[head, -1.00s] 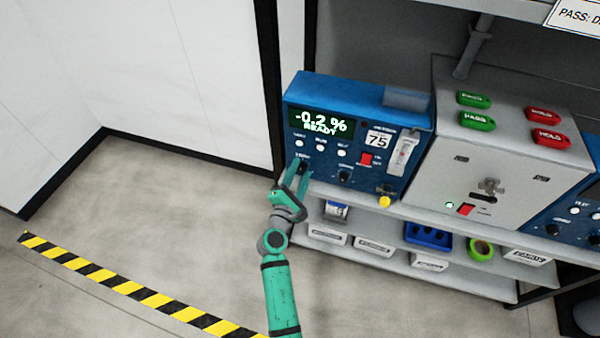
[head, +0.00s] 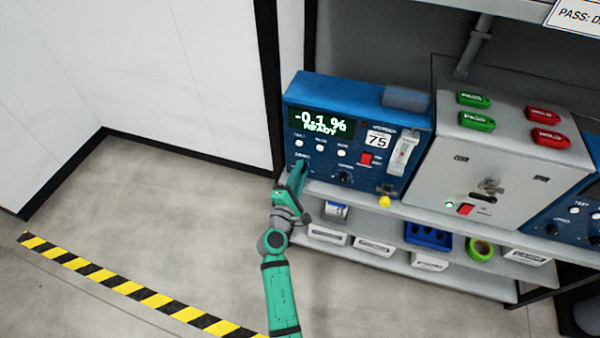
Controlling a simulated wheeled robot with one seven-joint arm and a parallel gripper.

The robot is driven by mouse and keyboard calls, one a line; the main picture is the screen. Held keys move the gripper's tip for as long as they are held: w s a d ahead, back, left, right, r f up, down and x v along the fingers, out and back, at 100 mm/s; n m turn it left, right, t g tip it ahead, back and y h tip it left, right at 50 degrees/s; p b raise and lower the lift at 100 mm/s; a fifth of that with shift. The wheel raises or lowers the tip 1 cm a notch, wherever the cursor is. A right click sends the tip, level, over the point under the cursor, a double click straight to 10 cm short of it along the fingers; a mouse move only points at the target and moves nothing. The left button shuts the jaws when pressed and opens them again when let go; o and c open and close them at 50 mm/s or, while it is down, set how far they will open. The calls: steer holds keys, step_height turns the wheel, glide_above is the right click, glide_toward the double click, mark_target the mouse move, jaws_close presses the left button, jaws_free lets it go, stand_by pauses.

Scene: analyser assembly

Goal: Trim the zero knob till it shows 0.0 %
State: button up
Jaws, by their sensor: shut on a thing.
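The blue analyser (head: 358,100) stands on the bench in the head view. My green gripper (head: 299,166) is at the lower left of the analyser's front panel, below the leftmost white button. Its fingers are shut on the zero knob, which they hide from view. Another black knob (head: 344,177) shows to the right of the gripper, clear of it.
A grey box (head: 500,190) with green and red tags stands to the right. Trays sit on the shelf below. Floor at left is free.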

steer(key=o, duration=1)
steer(key=shift+o, duration=0.2)
steer(key=shift+s, duration=0.1)
steer(key=v, duration=1)
steer(key=shift+s, duration=0.3)
steer(key=shift+a, duration=0.1)
